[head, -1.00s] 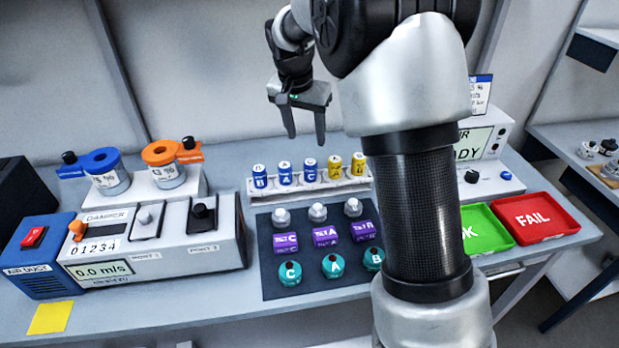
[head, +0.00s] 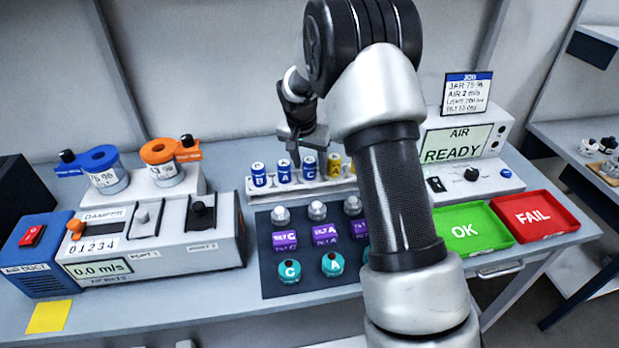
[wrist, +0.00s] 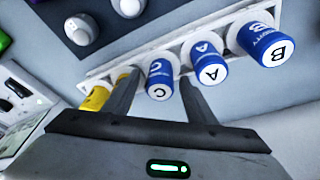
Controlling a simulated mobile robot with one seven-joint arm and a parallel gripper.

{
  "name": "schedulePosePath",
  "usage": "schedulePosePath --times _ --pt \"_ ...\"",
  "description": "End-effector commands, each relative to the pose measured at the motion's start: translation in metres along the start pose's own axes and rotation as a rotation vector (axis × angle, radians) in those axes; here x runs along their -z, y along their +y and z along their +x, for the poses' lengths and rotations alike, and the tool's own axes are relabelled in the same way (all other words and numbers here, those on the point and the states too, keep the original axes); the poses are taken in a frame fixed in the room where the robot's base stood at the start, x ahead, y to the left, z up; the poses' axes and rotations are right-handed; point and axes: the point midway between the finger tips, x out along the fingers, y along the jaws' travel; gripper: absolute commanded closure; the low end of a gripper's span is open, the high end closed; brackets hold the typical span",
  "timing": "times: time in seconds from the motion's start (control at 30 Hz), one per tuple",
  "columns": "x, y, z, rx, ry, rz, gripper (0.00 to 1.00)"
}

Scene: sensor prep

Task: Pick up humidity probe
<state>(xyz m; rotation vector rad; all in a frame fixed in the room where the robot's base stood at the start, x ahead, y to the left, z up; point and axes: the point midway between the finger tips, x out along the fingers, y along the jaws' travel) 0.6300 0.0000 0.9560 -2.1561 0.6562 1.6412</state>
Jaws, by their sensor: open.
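Three blue humidity probes stand upright in a white rack: B (head: 258,175), A (head: 284,172) and C (head: 310,168). They also show in the wrist view as B (wrist: 263,45), A (wrist: 208,65) and C (wrist: 160,80). My gripper (head: 307,155) is low above the rack with its fingers pointing down. In the wrist view its fingers (wrist: 160,95) are open and empty, with probe C seen between them. Whether they are level with the probe is hard to tell.
Yellow probes (head: 334,166) stand beside C in the rack (head: 347,185), close to one finger. A dark mat (head: 272,250) with white, purple and teal parts lies in front. The damper unit (head: 160,250) is at left, the green OK tray (head: 470,248) and red FAIL tray (head: 560,235) at right.

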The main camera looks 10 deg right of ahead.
Motion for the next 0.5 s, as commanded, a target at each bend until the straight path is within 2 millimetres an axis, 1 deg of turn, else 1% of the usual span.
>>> schedulePosePath --times 0.17,0.2,0.5 --pt "0.0005 -0.0006 0.0008 0.002 0.002 0.000 0.49" --pt "0.0004 -0.0006 0.0008 0.002 0.002 0.000 0.51" --pt "0.0002 -0.0006 0.0007 0.001 0.001 -0.001 1.00"
